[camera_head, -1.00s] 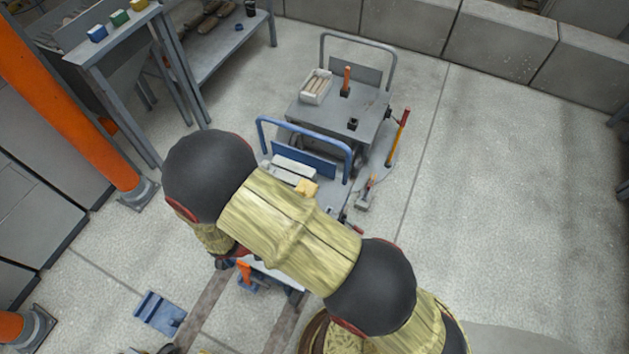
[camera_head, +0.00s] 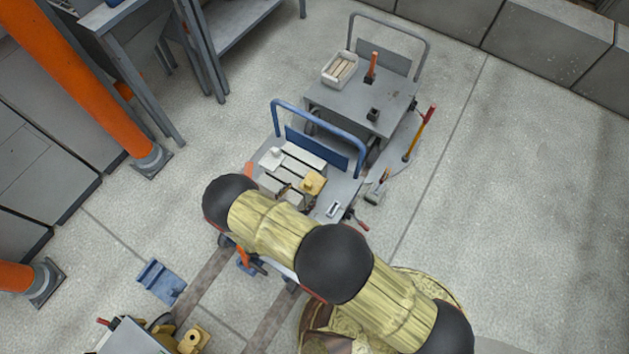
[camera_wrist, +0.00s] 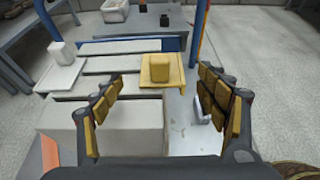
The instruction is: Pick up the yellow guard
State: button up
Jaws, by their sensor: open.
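The yellow guard (camera_wrist: 160,70) is a flat yellow plate with a raised block on top. In the wrist view it lies on the grey blocks, between and beyond my fingertips. In the head view the yellow guard (camera_head: 312,184) sits on the cart with the blue handle, just behind my arm. My gripper (camera_wrist: 160,90) is open and empty, its two padded fingers wide apart. The gripper is hidden behind my arm in the head view.
A white plate with a block (camera_wrist: 62,72) lies left of the guard. The blue cart handle (camera_head: 318,130) stands behind. A grey cart (camera_head: 350,108) with a white box (camera_head: 340,70) is farther back. Open floor (camera_head: 520,200) lies to the right.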

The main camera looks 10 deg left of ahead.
aim_at(306, 187)
jog(key=b+x, duration=0.1)
jog(key=x, duration=0.6)
jog(key=shift+w+b, duration=0.1)
jog(key=shift+b, duration=0.3)
jog(key=shift+c, duration=0.4)
jog(key=c, duration=1.5)
